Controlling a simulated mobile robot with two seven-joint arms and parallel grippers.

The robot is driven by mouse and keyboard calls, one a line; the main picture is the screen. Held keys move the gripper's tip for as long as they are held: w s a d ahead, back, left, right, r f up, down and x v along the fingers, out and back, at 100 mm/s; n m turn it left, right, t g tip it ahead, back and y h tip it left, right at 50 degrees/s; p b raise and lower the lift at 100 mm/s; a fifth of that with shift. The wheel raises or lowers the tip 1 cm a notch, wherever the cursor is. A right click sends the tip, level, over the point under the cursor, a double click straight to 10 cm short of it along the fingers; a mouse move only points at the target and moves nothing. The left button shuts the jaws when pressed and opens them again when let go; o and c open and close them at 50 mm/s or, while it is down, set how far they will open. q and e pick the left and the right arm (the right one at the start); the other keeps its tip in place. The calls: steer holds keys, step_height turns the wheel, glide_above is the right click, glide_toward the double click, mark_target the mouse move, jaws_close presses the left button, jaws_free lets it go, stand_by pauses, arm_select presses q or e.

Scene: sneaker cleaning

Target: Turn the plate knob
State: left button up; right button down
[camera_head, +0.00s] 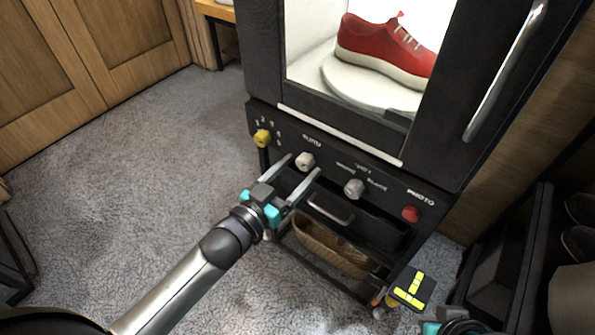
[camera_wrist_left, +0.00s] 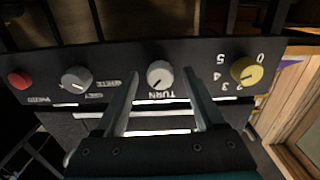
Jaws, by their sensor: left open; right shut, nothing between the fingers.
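In the left wrist view the knob (camera_wrist_left: 159,74) shows between the finger ends. My left gripper (camera_head: 304,164) is open, its two fingers reaching to either side of the knob; I cannot tell whether either touches it. The fingers also show in the left wrist view (camera_wrist_left: 161,71). The plate (camera_head: 372,88) is a white disc inside the lit booth, with a red sneaker (camera_head: 385,48) on it. My right gripper (camera_head: 455,326) is shut and empty at the lower right edge, mostly cut off.
A yellow knob (camera_head: 262,138) is left of the plate knob. A grey knob (camera_head: 354,188) and a red button (camera_head: 411,214) are to its right. Below are a drawer handle (camera_head: 331,212) and a wicker basket (camera_head: 330,248). Carpet (camera_head: 130,170) is clear at left.

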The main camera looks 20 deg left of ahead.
arm_select(q)
steer(key=shift+w, duration=0.15)
jaws_close()
stand_by(0.6)
